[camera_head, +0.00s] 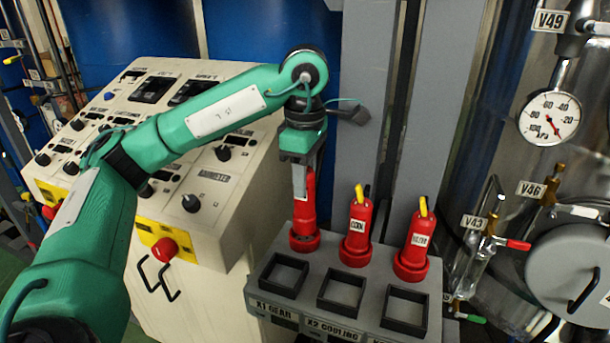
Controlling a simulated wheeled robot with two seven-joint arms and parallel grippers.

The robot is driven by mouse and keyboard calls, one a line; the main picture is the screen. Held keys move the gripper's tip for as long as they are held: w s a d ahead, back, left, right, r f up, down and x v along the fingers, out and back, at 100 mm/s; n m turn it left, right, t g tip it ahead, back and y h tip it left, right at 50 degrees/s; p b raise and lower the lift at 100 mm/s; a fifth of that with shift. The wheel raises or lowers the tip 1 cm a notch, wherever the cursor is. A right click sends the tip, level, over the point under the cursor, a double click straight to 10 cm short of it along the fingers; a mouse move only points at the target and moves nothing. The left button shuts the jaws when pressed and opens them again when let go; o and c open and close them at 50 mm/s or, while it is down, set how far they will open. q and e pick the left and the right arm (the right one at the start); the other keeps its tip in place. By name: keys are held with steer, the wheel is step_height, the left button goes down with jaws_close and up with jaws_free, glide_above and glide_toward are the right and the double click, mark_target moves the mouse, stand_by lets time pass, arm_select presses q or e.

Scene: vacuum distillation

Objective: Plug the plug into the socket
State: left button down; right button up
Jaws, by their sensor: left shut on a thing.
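My left gripper (302,168) points down and is shut on the top of the leftmost red plug (304,215). This plug is upright, with its wide base at the rear of the grey socket box (262,276); I cannot tell if the base touches the box. Two more red plugs with yellow tops, the middle one (356,240) and the right one (414,250), stand in a row beside it. In front are three square black-rimmed sockets: the left one (283,255) above the label X1 GEAR, the middle one (342,275) above X2 COOLING, and the right one (405,292). My right gripper is not in view.
A cream control console (205,235) with knobs and a red button (164,249) stands left of the sockets. Grey uprights (370,100) rise behind the plugs. A pressure gauge (549,118), valves and metal vessels crowd the right side. The space above the sockets is clear.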

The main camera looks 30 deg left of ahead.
arm_select(q)
steer(key=shift+f+b, duration=0.65)
steer(key=shift+f, duration=0.1)
steer(key=shift+f+b, duration=1.05)
steer(key=shift+f, duration=0.2)
steer(key=c, duration=0.9)
jaws_free()
steer(key=shift+o, duration=0.2)
steer(key=shift+r, duration=0.1)
step_height(320, 180, up, 12)
steer(key=shift+r+p, duration=0.1)
steer(key=shift+p, duration=0.9)
steer(key=shift+r, duration=0.75)
